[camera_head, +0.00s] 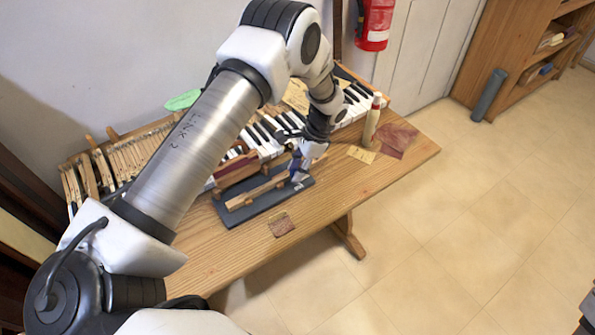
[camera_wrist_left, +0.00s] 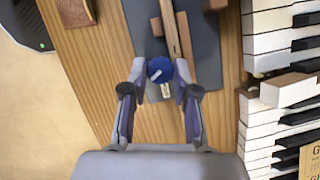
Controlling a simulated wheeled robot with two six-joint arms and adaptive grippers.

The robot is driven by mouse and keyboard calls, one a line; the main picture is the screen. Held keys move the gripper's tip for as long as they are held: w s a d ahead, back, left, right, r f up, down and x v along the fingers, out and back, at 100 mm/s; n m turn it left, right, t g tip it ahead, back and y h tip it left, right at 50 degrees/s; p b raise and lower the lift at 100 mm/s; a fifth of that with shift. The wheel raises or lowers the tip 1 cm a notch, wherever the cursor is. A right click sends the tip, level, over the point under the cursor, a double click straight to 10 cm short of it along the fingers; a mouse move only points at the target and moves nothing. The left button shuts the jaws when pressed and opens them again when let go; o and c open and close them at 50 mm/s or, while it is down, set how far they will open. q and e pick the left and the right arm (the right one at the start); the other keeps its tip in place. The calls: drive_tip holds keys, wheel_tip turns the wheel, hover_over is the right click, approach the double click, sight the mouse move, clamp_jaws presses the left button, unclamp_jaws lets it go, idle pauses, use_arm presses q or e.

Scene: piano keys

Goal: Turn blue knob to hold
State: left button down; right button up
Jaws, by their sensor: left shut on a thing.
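The blue knob (camera_wrist_left: 159,69) is round with a white pointer mark, and in the left wrist view it sits between the fingertips of my left gripper (camera_wrist_left: 160,84). The pointer slants toward the lower left. The knob is at the end of a grey board (camera_wrist_left: 207,50) that carries wooden strips; a small pale label (camera_wrist_left: 166,91) lies just below the knob. In the head view my left gripper (camera_head: 298,175) is down at the right end of the grey board (camera_head: 262,204), shut on the knob, which is mostly hidden there. My right gripper is not in view.
Piano keys (camera_head: 265,135) run along the back of the wooden table (camera_head: 375,190). A brown patch (camera_head: 281,224) lies near the front edge.

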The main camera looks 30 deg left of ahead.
use_arm(q)
drive_tip(key=n, duration=0.2)
drive_tip(key=n+h+b, duration=0.1)
drive_tip(key=n, duration=0.1)
drive_tip(key=n+h, duration=0.1)
drive_tip(key=n, duration=0.1)
drive_tip(key=shift+w+a+n+g, duration=0.15)
drive_tip(key=shift+a+n+g, duration=0.15)
drive_tip(key=shift+g, duration=0.1)
drive_tip(key=n+h, duration=0.1)
drive_tip(key=n, duration=0.1)
drive_tip(key=n+h, duration=0.1)
drive_tip(key=n, duration=0.2)
drive_tip(key=shift+a+n+h, duration=0.15)
drive_tip(key=shift+n+h, duration=0.15)
drive_tip(key=c, duration=1)
unclamp_jaws()
drive_tip(key=shift+o, duration=0.6)
drive_tip(key=shift+a+f, duration=0.1)
drive_tip(key=v, duration=1.2)
